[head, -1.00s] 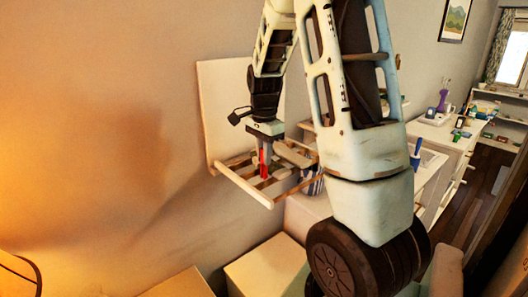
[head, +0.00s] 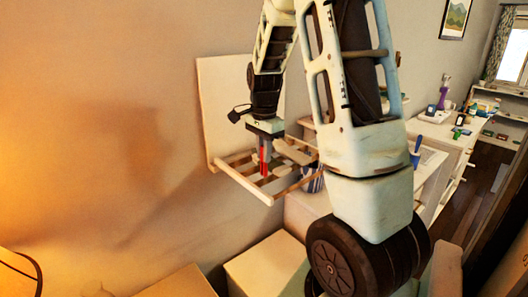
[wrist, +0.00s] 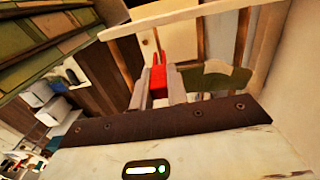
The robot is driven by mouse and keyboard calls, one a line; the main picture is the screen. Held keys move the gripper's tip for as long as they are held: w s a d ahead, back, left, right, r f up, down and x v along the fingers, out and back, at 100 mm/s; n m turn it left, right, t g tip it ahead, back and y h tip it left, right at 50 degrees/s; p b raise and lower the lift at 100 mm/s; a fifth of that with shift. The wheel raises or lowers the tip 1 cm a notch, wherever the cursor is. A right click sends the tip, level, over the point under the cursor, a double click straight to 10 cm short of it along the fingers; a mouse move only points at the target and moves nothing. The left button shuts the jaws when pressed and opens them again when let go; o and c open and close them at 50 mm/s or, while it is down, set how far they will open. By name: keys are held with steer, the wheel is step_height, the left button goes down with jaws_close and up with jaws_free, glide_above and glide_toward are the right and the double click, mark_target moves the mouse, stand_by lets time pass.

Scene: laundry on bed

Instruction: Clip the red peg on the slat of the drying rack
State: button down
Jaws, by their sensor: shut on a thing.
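The red peg (head: 263,163) is held between the fingers of my gripper (head: 264,168) in the head view. It points down among the slats of the drying rack (head: 236,178), which folds out from a pale board on the wall. In the wrist view the red peg (wrist: 159,80) shows between the two fingertips of my gripper (wrist: 159,86), with a pale rack bar (wrist: 190,14) beyond it. My gripper is shut on the peg. I cannot tell whether the peg's jaws straddle a slat or only stand beside one.
The pale back board (head: 222,105) stands on the wall behind the rack. A striped cup (head: 312,180) is just right of the rack, on a white surface. Pale boxes (head: 268,270) stand below. A counter with small items (head: 440,125) is at the right.

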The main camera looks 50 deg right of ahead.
mark_target(264, 168)
steer(key=shift+f+b, duration=1.8)
steer(key=shift+f, duration=1.1)
steer(key=c, duration=1.3)
jaws_free()
step_height(264, 168, up, 18)
steer(key=b, duration=0.2)
steer(key=shift+f+b, duration=0.25)
steer(key=shift+b, duration=0.15)
steer(key=shift+a, duration=0.1)
